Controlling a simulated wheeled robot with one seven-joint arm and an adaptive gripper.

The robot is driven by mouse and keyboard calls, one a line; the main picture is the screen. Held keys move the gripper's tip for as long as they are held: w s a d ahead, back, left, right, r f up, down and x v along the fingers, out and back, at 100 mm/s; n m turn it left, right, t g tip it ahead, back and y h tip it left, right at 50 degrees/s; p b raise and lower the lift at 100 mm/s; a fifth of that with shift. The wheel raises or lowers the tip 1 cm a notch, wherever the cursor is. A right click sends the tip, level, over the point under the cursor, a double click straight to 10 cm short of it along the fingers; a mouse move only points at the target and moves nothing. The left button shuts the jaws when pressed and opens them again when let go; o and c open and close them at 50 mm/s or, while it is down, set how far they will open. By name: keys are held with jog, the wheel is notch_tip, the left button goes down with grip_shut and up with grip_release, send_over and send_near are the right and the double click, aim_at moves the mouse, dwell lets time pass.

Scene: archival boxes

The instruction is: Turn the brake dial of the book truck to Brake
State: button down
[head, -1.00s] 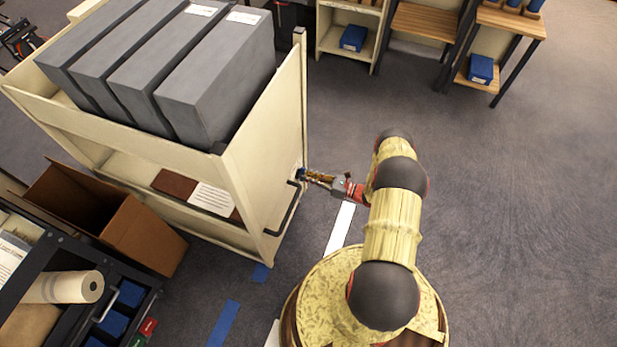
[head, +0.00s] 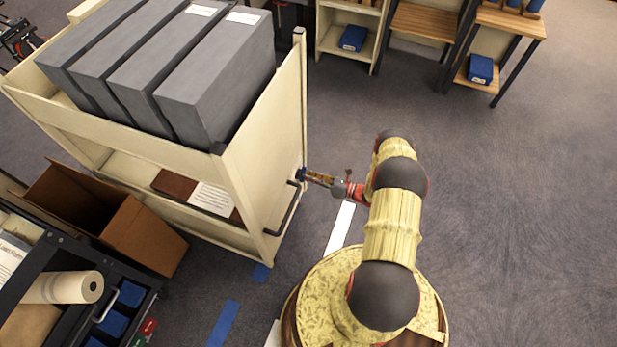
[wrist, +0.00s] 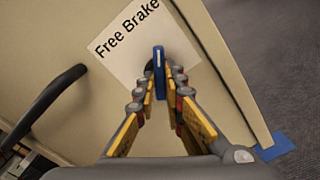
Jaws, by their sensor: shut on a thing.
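The book truck (head: 262,165) is cream and stands left of my arm. Its brake dial (wrist: 158,66) has a blue handle with a pale line, on the end panel. My gripper (wrist: 161,85) is shut on the dial handle, one yellow-padded finger on each side. A white label (wrist: 125,45) behind the dial reads "Free Brake" and looks tilted in the wrist view. The handle points up in that view, toward the "Brake" end of the label. In the head view my gripper (head: 311,176) reaches the truck's end panel, and the dial is mostly hidden.
A dark bar handle (wrist: 55,100) sticks out of the panel left of the dial. Grey archival boxes (head: 215,75) fill the truck's top. An open cardboard box (head: 130,235) and a dark cart (head: 70,315) stand at lower left. Floor right of my arm is clear.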

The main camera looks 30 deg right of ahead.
jog(key=c, duration=1.9)
grip_release()
jog(key=shift+s+d, duration=0.1)
jog(key=v, duration=1.1)
jog(key=shift+s+d, duration=0.3)
jog(key=shift+f, duration=0.1)
